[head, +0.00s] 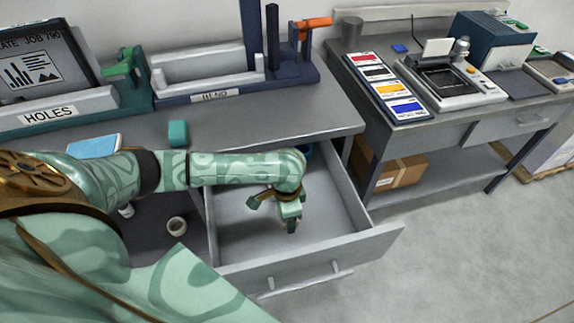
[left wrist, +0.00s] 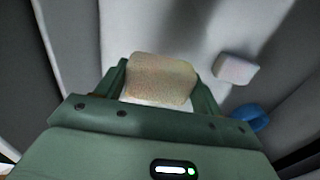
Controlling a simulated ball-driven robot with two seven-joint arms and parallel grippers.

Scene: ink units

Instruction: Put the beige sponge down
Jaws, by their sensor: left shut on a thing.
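The beige sponge (left wrist: 160,80) sits between the two fingers of my left gripper (left wrist: 163,88) in the left wrist view, and the gripper is shut on it. In the head view my left gripper (head: 290,212) points down inside the open drawer (head: 232,228). The sponge is hidden there behind the gripper. I cannot tell whether the sponge touches the drawer floor. My right gripper is in neither view.
In the left wrist view a whitish block (left wrist: 236,69) and a blue round thing (left wrist: 250,118) lie to the right of the sponge. The drawer's front panel (head: 310,270) and walls surround my gripper. A teal block (head: 178,133) stands on the grey table (head: 260,125) above.

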